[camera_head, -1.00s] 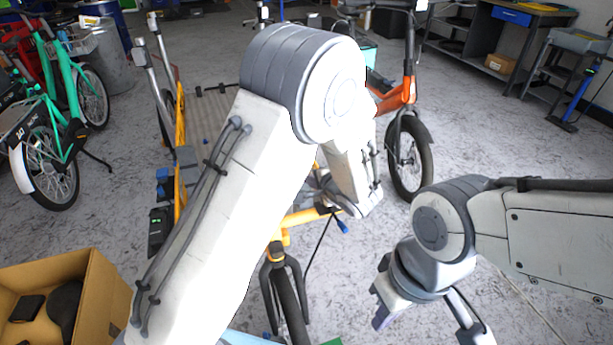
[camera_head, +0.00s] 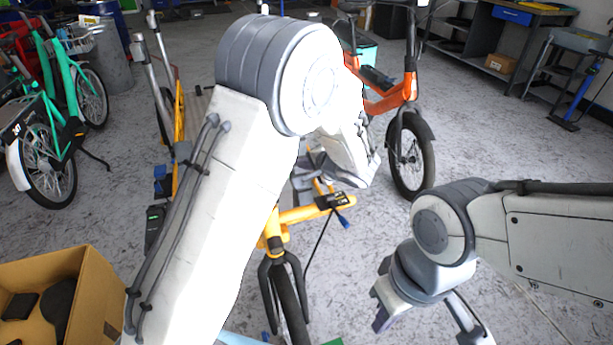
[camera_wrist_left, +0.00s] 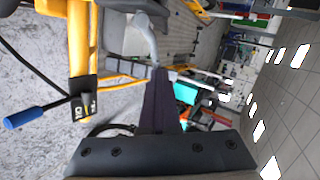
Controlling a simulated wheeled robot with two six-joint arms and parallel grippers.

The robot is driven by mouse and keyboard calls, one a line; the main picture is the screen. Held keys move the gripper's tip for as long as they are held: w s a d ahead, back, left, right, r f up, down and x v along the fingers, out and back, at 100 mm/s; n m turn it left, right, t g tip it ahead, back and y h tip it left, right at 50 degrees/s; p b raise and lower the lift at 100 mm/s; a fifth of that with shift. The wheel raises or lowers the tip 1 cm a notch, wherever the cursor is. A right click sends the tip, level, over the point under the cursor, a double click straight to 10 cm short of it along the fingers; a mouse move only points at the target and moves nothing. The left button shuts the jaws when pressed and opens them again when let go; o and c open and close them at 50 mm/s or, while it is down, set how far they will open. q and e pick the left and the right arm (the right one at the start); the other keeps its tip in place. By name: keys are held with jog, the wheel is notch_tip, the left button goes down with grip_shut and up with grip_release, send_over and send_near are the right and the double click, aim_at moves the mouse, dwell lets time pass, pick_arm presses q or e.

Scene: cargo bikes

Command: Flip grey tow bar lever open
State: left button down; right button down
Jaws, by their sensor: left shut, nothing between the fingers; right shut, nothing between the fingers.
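My left gripper (camera_wrist_left: 158,75) shows in the left wrist view as dark, shut fingers, with nothing held. A light grey lever-like part (camera_wrist_left: 143,35) lies just beyond its tips, by the yellow frame (camera_wrist_left: 79,40); I cannot tell whether they touch. My right gripper (camera_head: 383,318) hangs at the lower right, shut and empty, away from the bike.
A black labelled block (camera_head: 335,201) sits on the yellow frame, with a blue-handled cable (camera_head: 343,222) near it. An orange bike (camera_head: 402,95) stands behind. A cardboard box (camera_head: 95,290) is at the lower left, green bikes (camera_head: 60,110) further back.

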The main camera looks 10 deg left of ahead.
pick_arm(q)
jog(key=shift+r, duration=0.1)
dwell(0.4)
jog(key=shift+r+p, duration=0.3)
jog(key=shift+r, duration=0.45)
